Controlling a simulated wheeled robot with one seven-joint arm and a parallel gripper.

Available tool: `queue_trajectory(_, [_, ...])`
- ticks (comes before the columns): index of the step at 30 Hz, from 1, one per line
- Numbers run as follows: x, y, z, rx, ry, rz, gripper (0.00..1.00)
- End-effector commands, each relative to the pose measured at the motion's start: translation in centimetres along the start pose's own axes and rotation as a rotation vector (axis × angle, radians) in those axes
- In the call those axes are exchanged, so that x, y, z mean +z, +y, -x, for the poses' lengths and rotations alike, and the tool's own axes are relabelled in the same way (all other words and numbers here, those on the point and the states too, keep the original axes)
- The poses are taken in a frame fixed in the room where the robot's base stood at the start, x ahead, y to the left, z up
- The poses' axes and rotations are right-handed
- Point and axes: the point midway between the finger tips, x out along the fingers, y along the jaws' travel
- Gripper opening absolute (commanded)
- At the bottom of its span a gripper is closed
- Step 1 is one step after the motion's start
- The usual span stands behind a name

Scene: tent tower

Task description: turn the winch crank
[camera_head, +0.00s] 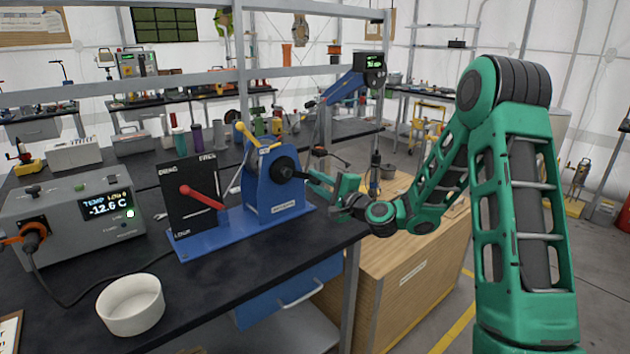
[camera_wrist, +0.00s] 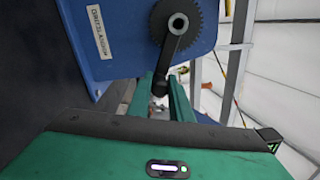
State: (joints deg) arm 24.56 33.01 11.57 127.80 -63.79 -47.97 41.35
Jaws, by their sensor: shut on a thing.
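The blue winch (camera_head: 272,195) stands on a blue base plate on the dark bench. Its black crank has a round toothed hub (camera_head: 284,168) on the right face. In the wrist view the crank arm (camera_wrist: 167,52) hangs down from the hub (camera_wrist: 178,22), tilted slightly left at its lower end. My gripper (camera_head: 317,182) reaches in from the right of the winch. In the wrist view its green fingers (camera_wrist: 168,98) are shut on the crank's handle end, at the bottom of the arm. The fingers partly hide the grip itself.
A red lever (camera_head: 203,197) on a black panel and a yellow lever (camera_head: 245,134) adjoin the winch. A grey temperature box (camera_head: 70,215) and a white bowl (camera_head: 131,304) are on the left. A wooden cabinet (camera_head: 405,270) stands below my arm.

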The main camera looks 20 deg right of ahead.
Motion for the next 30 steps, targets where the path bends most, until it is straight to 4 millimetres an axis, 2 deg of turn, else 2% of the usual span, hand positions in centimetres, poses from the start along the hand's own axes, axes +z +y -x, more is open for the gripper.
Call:
queue_trajectory(17, [-0.44,0.35,0.16,0.002,0.01,-0.026,0.0])
queue_trajectory(18, [-0.45,0.34,0.16,0.002,0.011,-0.026,0.26])
queue_trajectory(20, [-0.43,0.33,0.15,0.001,0.01,-0.026,0.37])
queue_trajectory(30, [-0.2,0.29,0.32,0.001,0.005,-0.028,0.37])
